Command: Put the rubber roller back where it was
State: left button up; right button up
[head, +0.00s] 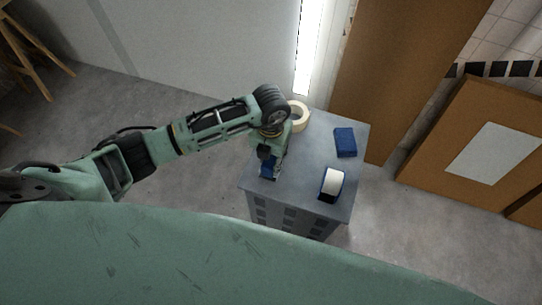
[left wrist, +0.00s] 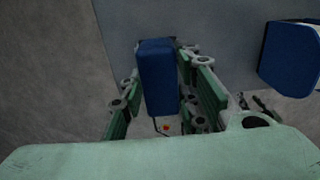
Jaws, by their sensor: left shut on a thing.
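My left gripper (head: 269,166) is over the left part of a grey cabinet top (head: 312,155), pointing down. It is shut on a dark blue block-shaped thing (head: 267,172). In the left wrist view this blue thing (left wrist: 156,75) sits between the two green fingers, with its long side along them. I cannot tell whether it touches the cabinet top. A white roll with dark blue sides (head: 332,184) is on the cabinet's front right. I cannot tell for sure which thing is the rubber roller. My right gripper is not in view.
A cream tape ring (head: 300,115) lies at the cabinet's back left, partly behind my arm. A blue block (head: 345,142) lies at the back right. The middle of the top is clear. Brown panels (head: 395,60) stand behind and to the right.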

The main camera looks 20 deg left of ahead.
pick_arm(q)
jog(key=o, duration=1)
notch_tip(320, 180, up, 12)
jog(key=shift+b, duration=0.55)
